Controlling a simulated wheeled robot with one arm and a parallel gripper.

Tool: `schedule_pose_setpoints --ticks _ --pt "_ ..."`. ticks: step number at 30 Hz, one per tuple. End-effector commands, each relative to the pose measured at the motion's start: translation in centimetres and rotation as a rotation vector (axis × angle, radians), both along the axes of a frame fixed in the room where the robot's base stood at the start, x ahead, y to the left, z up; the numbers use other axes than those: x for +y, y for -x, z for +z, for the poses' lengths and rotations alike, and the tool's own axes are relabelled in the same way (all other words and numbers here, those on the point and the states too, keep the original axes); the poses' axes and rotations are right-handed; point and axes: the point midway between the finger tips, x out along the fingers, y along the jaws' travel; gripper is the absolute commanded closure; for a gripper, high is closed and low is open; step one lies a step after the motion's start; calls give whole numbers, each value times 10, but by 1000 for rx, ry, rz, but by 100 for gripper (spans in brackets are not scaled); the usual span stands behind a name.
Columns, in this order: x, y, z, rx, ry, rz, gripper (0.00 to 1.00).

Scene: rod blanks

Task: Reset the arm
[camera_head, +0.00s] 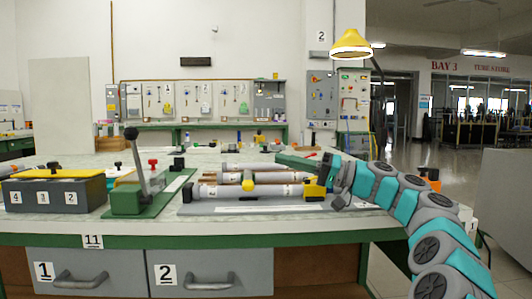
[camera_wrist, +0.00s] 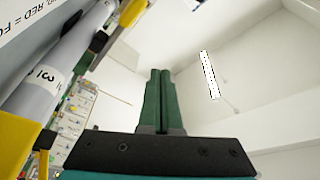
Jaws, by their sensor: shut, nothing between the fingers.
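My arm (camera_head: 405,195), teal and grey, reaches in from the right over the bench. My gripper (camera_head: 284,159) points left above the back of the rod rack, its green fingers together. In the wrist view my gripper (camera_wrist: 159,74) is shut and empty, with wall and ceiling behind the fingertips. Grey rod blanks (camera_head: 225,191) lie side by side in the rack, held by black and yellow end pieces. A labelled rod (camera_wrist: 45,82) shows at the left of the wrist view, apart from the fingers.
A green lever press (camera_head: 135,198) stands left of the rack. A grey box with numbered compartments (camera_head: 50,196) sits at far left. The bench (camera_head: 300,228) has two numbered drawers (camera_head: 85,276) below. A yellow lamp (camera_head: 350,45) hangs above right.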

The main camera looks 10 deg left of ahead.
Motion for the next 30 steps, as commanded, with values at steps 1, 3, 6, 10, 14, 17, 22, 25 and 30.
schedule_pose_setpoints --ticks 1,3,6,10,14,17,22,25,30 --pt "-9 -3 -2 1 0 -4 100" --pt "-17 -4 -5 -1 2 -1 100" --pt "-23 -5 -7 -3 1 0 100" --pt "-24 -5 -8 -3 1 0 100" --pt "-24 -5 -8 -3 0 1 100" --pt "-23 -4 -7 1 2 4 100" --pt "-8 17 1 55 51 43 100" --pt "11 45 2 116 129 84 100" --pt "40 110 -17 216 327 141 100"
